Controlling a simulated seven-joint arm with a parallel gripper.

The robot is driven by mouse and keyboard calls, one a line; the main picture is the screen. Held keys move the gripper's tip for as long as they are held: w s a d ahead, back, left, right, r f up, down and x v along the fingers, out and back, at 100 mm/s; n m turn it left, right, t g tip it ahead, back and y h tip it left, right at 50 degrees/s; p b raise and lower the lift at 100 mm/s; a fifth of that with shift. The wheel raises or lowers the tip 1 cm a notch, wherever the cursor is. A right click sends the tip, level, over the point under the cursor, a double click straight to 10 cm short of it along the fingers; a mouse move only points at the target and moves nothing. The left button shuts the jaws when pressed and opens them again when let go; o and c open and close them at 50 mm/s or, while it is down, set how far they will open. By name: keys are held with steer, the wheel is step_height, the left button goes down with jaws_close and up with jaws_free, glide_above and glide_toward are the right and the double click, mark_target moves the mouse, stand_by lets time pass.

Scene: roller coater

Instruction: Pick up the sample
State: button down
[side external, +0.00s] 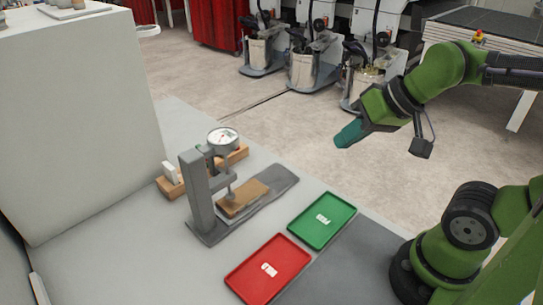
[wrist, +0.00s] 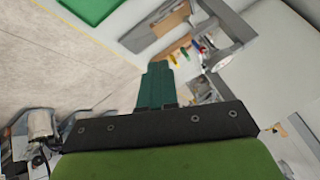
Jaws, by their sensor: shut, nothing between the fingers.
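A flat brown piece (side external: 243,198), which looks like the sample, lies on the dark grey base of a dial gauge stand (side external: 201,197), below the gauge's tip. In the wrist view the stand's base with a tan piece (wrist: 168,24) shows near the top, partly cut off by the stand. My gripper (side external: 349,134) is up in the air to the right of and above the trays, well apart from the brown piece. In the wrist view its teal fingers (wrist: 157,82) are together, with nothing between them.
A green tray (side external: 322,220) and a red tray (side external: 268,270), each with a white label, lie in front of the stand. A wooden block (side external: 206,172) is behind it. A large pale cabinet (side external: 90,120) stands at left. The air around my gripper is clear.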

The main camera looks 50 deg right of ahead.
steer(key=c, duration=1.8)
jaws_free()
steer(key=o, duration=1.7)
